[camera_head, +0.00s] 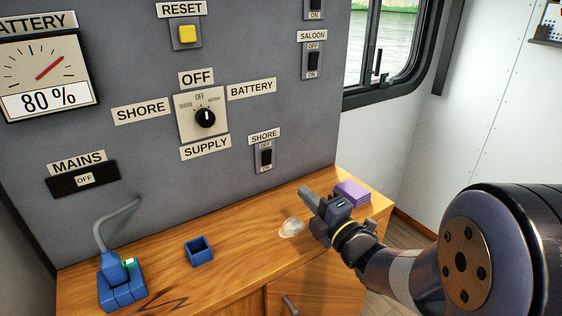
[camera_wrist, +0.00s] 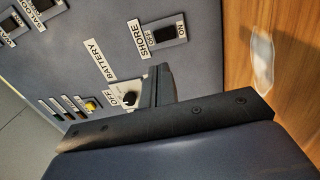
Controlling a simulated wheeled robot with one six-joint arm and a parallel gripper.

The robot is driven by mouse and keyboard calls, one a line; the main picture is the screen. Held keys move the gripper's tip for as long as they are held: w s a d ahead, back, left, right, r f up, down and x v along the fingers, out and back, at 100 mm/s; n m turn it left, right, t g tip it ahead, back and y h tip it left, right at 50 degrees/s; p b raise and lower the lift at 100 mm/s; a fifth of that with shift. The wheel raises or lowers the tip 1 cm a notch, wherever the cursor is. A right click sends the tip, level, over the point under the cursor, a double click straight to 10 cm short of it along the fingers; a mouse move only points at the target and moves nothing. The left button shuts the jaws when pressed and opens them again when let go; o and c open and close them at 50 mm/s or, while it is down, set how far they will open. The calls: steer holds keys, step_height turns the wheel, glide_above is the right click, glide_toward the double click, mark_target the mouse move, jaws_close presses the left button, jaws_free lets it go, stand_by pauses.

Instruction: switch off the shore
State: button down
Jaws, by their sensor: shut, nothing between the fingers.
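The shore switch (camera_head: 266,158) is a small black rocker on a grey plate, low on the right of the grey panel under a SHORE label. OFF is printed above the rocker and ON below it. In the wrist view the shore switch (camera_wrist: 164,33) lies beyond the fingers, turned sideways. Which side of the rocker is pressed is too small to tell. My gripper (camera_head: 306,192) is shut and empty, below and to the right of the switch and apart from it. Its closed fingers also show in the wrist view (camera_wrist: 163,82).
A saloon switch (camera_head: 313,62) is higher on the panel. A rotary supply selector (camera_head: 205,118) is to the left. On the wooden counter are a clear lump (camera_head: 291,228), a purple block (camera_head: 352,193), an open blue box (camera_head: 199,251) and a blue plug block (camera_head: 122,285).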

stand_by(0.3)
steer(key=p, duration=0.3)
glide_toward(267, 155)
steer(key=x, duration=0.5)
steer(key=shift+w, duration=0.15)
steer(key=shift+x, duration=0.8)
steer(key=shift+w+a+f+b, duration=0.1)
steer(key=shift+w+b, duration=0.05)
steer(key=shift+b, duration=0.55)
steer(key=shift+r, duration=0.25)
